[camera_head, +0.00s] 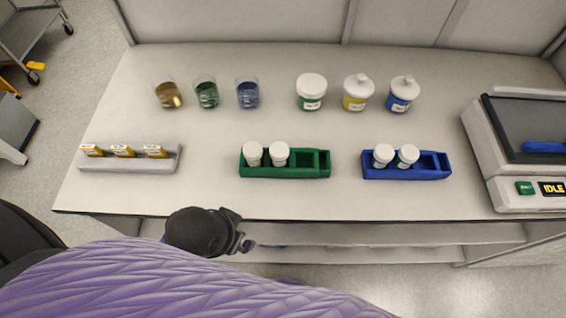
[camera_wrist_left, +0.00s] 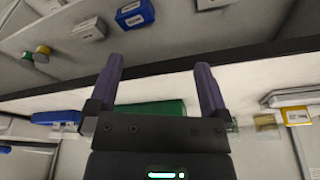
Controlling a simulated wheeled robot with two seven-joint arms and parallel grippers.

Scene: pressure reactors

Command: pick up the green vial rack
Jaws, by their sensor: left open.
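The green vial rack (camera_head: 284,173) lies on the bench near its front edge, left of centre in the head view. Two white-capped vials (camera_head: 253,153) stand in its left part; its right part is empty. My left gripper (camera_head: 246,243) is in front of the bench edge, below and left of the rack in the head view, apart from it. In the left wrist view, its two purple fingers (camera_wrist_left: 160,75) are spread with nothing between the tips. A green surface, apparently the rack (camera_wrist_left: 150,108), shows partly hidden behind the gripper base. My right gripper is out of view.
A blue rack (camera_head: 405,174) with two vials stands to the right, a grey rack (camera_head: 130,165) with yellow-labelled items to the left. Beakers (camera_head: 207,95) and lidded jars (camera_head: 311,101) stand behind. A machine (camera_head: 520,190) is at far right. A shelf runs below the bench.

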